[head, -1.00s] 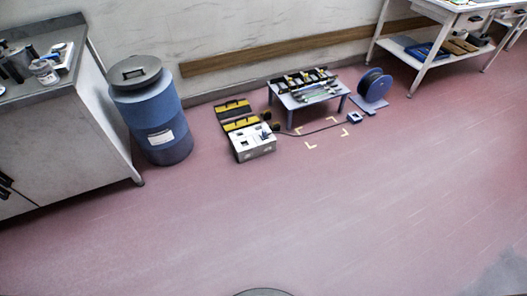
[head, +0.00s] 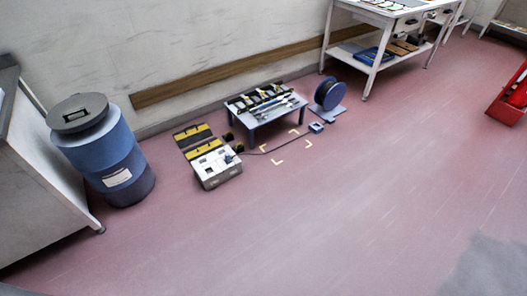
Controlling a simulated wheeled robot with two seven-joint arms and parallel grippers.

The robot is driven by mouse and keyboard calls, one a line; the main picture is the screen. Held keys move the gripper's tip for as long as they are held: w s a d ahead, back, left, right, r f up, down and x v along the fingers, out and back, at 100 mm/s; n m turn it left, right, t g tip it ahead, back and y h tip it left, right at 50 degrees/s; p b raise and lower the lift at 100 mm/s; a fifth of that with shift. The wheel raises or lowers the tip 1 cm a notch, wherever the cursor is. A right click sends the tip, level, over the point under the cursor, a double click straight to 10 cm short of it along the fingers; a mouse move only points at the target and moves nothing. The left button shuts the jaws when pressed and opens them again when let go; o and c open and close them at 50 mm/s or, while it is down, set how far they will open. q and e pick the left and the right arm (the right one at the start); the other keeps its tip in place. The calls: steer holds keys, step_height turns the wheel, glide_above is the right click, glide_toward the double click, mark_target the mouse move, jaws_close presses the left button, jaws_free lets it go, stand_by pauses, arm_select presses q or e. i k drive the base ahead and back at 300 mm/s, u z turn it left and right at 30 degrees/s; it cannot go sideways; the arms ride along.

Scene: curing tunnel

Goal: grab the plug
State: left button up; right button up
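A dark cable (head: 272,151) lies on the floor between a white box-like unit (head: 218,169) and a small blue block (head: 316,128). A small dark piece (head: 238,148) sits at the unit's right edge where the cable ends; it may be the plug, but it is too small to tell. Pale corner marks (head: 277,162) frame a patch of floor by the cable. Neither of my grippers is in view.
A low blue table (head: 284,124) with tools stands behind the cable, and a blue reel (head: 328,94) stands right of it. A blue barrel (head: 106,160) and a cabinet (head: 40,190) are at left. A red bin (head: 506,112) is at far right. Front floor is clear.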

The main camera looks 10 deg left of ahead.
mark_target(228, 158)
steer(key=z, duration=0.75)
steer(key=i, duration=1.2)
steer(key=z, duration=0.45)
steer(key=i, duration=1.4)
steer(key=u, duration=1.05)
steer(key=i, duration=0.8)
steer(key=u, duration=1.15)
steer(key=i, duration=0.3)
steer(key=u, duration=0.35)
